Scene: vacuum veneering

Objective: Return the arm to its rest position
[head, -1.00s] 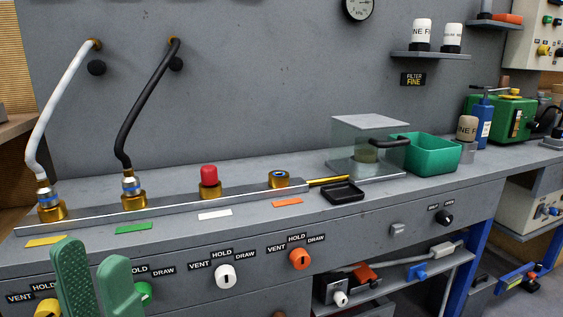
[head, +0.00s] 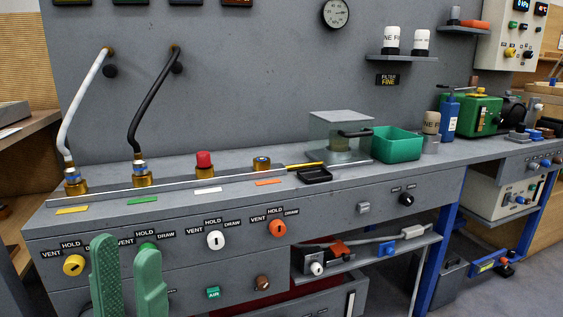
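My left gripper (head: 129,280) shows at the lower left as two green textured fingers. The fingers stand apart with a gap between them and nothing held. My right gripper is not in view.
The grey bench (head: 330,200) carries a white hose (head: 82,105), a black hose (head: 150,105), a red cap (head: 204,159), a clear box (head: 340,135) and a green bin (head: 398,144). An open shelf (head: 370,250) lies below at right. Floor shows at lower right.

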